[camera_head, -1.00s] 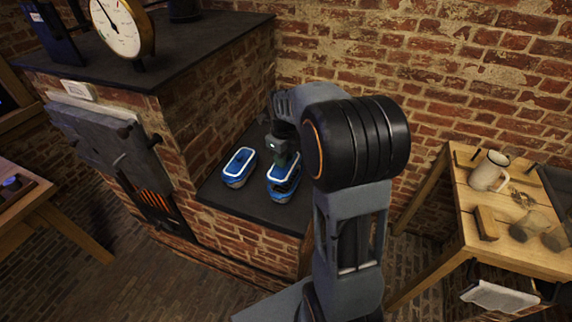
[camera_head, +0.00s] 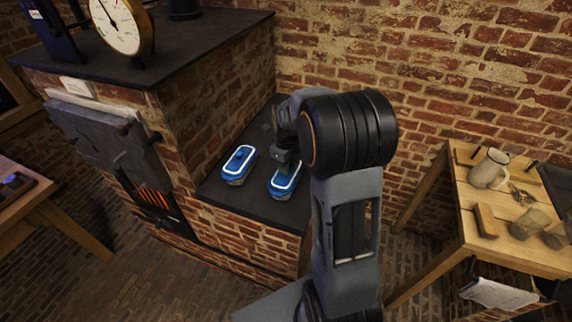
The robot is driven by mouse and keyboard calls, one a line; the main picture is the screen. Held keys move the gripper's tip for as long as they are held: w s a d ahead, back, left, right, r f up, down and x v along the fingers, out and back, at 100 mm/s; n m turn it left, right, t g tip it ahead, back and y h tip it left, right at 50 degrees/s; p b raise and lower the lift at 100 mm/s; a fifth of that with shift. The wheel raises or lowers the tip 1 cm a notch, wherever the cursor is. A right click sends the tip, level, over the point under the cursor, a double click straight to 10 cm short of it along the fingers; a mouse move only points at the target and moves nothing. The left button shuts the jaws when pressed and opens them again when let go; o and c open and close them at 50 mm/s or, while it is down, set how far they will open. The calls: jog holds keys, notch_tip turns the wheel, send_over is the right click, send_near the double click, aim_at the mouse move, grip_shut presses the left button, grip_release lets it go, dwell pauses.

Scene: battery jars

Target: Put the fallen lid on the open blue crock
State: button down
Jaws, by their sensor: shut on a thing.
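Two blue crocks stand on the dark ledge beside the stove. The left crock (camera_head: 237,180) has a blue lid (camera_head: 240,159) with a white rim on it. The right crock (camera_head: 282,194) has a similar blue, white-rimmed lid (camera_head: 289,182) over its top. My gripper (camera_head: 285,166) is above the right crock, shut on this lid. The fingertips are small and partly hidden by my arm. The lid appears to lie level on the crock, but I cannot tell whether it is fully seated.
The brick stove (camera_head: 195,110) with a brass gauge (camera_head: 122,26) rises at the left. A wooden table (camera_head: 462,240) at the right holds a mug (camera_head: 489,170), a wooden block (camera_head: 486,222) and jars. The ledge (camera_head: 215,196) has bare room around the crocks.

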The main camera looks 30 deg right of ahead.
jog(key=c, duration=0.9)
grip_release()
jog(key=shift+f, duration=0.1)
notch_tip(320, 180, up, 12)
jog(key=s+a+n+t, duration=0.1)
jog(key=s+a+n, duration=0.2)
jog(key=n, duration=0.7)
jog(key=s+a+n+t, duration=0.2)
jog(key=s+a+n, duration=0.1)
jog(key=s+n, duration=0.4)
jog(key=s+a+f+n+t, duration=0.1)
jog(key=s+a+n, duration=0.2)
jog(key=n, duration=1.1)
jog(key=shift+s+a+f, duration=0.1)
jog(key=shift+s+a, duration=0.1)
jog(key=shift+s, duration=0.6)
jog(key=shift+s+a, duration=0.15)
jog(key=shift+s, duration=0.6)
